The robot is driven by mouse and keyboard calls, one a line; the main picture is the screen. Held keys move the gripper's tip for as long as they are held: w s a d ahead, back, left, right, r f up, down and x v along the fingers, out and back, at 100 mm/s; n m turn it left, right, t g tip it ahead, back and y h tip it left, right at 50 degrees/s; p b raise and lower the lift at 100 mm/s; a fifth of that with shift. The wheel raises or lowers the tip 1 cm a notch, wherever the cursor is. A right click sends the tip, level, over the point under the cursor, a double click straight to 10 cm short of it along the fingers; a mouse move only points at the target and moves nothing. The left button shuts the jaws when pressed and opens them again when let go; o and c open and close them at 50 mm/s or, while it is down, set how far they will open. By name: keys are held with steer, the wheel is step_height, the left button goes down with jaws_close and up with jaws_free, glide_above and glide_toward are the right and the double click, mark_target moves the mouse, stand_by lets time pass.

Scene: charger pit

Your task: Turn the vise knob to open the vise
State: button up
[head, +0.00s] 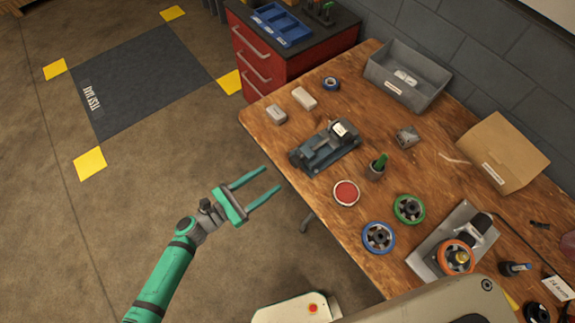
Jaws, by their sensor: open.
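The vise (322,150) is a dark blue-grey device lying on the wooden workbench (260,118), near its left edge. A small black and white piece (342,131) sits at its far right end. The vise knob is too small to make out clearly; a dark part shows at the vise's near left end. My gripper (273,178) is green, with two long fingers spread apart and nothing between them. It is left of and below the vise in the picture, apart from it, by the bench's left edge.
Near the vise are light blocks (304,98), a dark cup with a green item (376,171), a red-topped round dish (346,193), and blue (379,238) and green (410,209) wheels. A grey bin (376,77) and cardboard box (488,150) stand behind. Floor left of the bench is open.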

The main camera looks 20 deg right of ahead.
mark_target(292, 164)
steer(key=x, duration=0.9)
steer(key=shift+f, duration=0.1)
steer(key=shift+a, duration=0.1)
steer(key=c, duration=1.1)
